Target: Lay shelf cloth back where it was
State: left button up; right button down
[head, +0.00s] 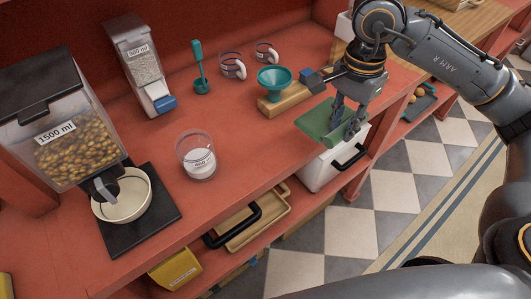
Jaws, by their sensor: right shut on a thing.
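The shelf cloth (318,119) is a flat green piece at the front edge of the red shelf top, in the right half of the head view. My right gripper (346,126) comes down from above and is shut on its right part. The fingers hide some of the cloth. I cannot tell whether the cloth rests on the shelf edge or hangs just above it. My left gripper is not in view.
A teal funnel on a wooden block (284,104) stands just left of the cloth. A glass jar (197,159), measuring cups (233,67) and dispensers (62,135) stand farther left. A white bin (322,172) sits below the cloth. The red shelf top (235,118) has free room mid-front.

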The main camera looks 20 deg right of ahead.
jog(key=shift+d, duration=0.1)
jog(key=shift+m, duration=0.3)
jog(key=w+a+f+p, duration=0.1)
jog(key=a+f+p, duration=0.1)
jog(key=a, duration=0.2)
jog(key=w+a+f+p, duration=0.2)
jog(key=a+f, duration=0.1)
jog(key=w+a+f+p, duration=0.1)
jog(key=a+f+p, duration=0.1)
jog(key=a+f, duration=0.1)
jog(key=shift+w+a, duration=0.35)
jog(key=shift+a, duration=0.5)
jog(key=shift+w+a+f, duration=0.15)
jog(key=shift+a+f, duration=0.15)
jog(key=shift+f, duration=0.2)
jog(key=f+p, duration=0.2)
jog(key=f, duration=0.1)
jog(key=shift+w+a+p, duration=0.1)
jog(key=shift+a+p, duration=0.2)
jog(key=shift+p, duration=0.05)
jog(key=shift+f, duration=0.45)
